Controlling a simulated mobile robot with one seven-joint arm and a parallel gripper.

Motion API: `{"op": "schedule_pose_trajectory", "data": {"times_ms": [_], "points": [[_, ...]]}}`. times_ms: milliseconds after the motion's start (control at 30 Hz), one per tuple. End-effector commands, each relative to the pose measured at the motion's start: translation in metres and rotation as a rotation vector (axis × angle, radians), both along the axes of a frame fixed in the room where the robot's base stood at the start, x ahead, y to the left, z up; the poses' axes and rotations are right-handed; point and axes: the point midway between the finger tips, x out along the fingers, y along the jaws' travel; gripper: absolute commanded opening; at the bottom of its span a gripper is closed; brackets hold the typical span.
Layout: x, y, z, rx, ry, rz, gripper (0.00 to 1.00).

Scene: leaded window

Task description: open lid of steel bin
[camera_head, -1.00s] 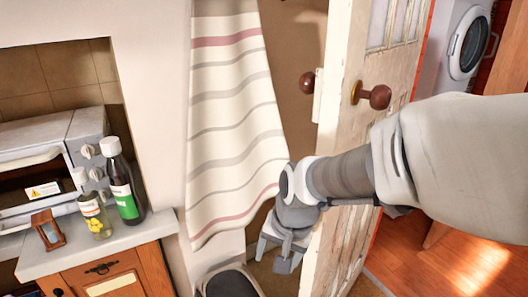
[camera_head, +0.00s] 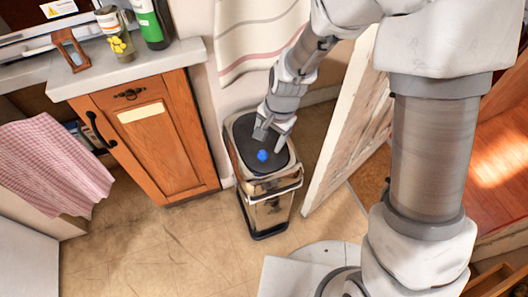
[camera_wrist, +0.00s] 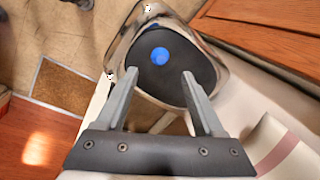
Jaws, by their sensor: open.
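The steel bin (camera_head: 270,194) stands on the floor between the wooden cabinet and the open door. Its dark lid (camera_head: 246,137) is shut and has a blue round spot (camera_head: 262,155) on top. My gripper (camera_head: 272,142) is over the lid, pointing down, with its fingers apart and empty. In the wrist view the lid (camera_wrist: 180,82) and the blue spot (camera_wrist: 160,56) lie beyond the open fingertips of my gripper (camera_wrist: 158,82). I cannot tell whether the fingertips touch the lid.
A wooden cabinet (camera_head: 150,140) with a grey worktop stands left of the bin; bottles (camera_head: 150,22) and an hourglass (camera_head: 71,49) are on it. A white door (camera_head: 350,120) stands open close on the right. A striped curtain (camera_head: 250,45) hangs behind.

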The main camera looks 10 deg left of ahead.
Motion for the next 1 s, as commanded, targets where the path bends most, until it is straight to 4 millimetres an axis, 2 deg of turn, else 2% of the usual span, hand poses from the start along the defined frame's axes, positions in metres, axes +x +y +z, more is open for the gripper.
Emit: {"op": "schedule_pose_trajectory", "data": {"times_ms": [33,100,333,533,800,833,1000], "points": [[0.0,0.002,-0.016,-0.001,0.005,0.002,0.7],[0.001,0.005,-0.031,-0.001,0.005,0.002,0.7],[0.005,0.011,-0.066,0.0,0.002,0.001,0.7],[0.006,0.014,-0.079,0.0,0.0,0.001,0.7],[0.006,0.014,-0.079,0.0,0.0,0.001,0.7],[0.006,0.014,-0.079,0.0,0.0,0.001,0.68],[0.006,0.014,-0.079,0.0,0.0,0.001,0.37]]}}
